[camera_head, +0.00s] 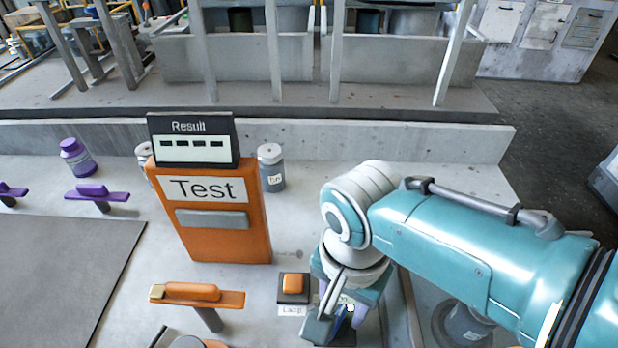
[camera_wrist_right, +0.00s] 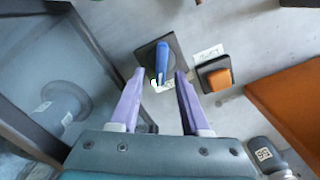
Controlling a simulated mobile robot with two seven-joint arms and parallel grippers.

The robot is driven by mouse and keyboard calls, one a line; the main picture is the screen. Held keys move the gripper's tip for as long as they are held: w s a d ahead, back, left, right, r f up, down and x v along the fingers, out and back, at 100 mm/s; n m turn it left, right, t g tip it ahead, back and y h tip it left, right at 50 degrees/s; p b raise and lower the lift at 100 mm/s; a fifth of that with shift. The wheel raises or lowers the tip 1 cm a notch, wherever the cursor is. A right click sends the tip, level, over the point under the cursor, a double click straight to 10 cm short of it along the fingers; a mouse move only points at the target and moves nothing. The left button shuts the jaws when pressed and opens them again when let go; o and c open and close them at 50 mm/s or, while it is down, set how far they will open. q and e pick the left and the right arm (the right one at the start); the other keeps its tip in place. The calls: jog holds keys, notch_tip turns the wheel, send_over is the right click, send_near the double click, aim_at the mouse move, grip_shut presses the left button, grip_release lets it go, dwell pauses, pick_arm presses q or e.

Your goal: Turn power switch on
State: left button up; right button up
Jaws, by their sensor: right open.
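The switch, a blue lever (camera_wrist_right: 161,60) on a dark square base (camera_wrist_right: 149,54), shows in the right wrist view. The lever appears between the fingertips of my right gripper (camera_wrist_right: 160,75), with a gap to each purple finger. I cannot tell how far beyond the tips it stands. My right gripper (camera_head: 338,316) is open and points down at the bench in the head view, where it and the arm largely hide the switch. My left gripper is not in view.
An orange lamp button (camera_head: 292,284) sits just left of my right gripper. An orange Test box (camera_head: 215,232) with a Result display (camera_head: 192,150) stands behind it. An orange-handled stand (camera_head: 222,300) is further left. Grey jars (camera_head: 270,170) stand near the low back wall.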

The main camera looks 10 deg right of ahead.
aim_at(342, 310)
notch_tip(342, 310, up, 9)
jog(key=p, duration=0.5)
jog(key=shift+f, duration=0.2)
jog(key=shift+r, duration=0.65)
jog(key=shift+s, duration=0.1)
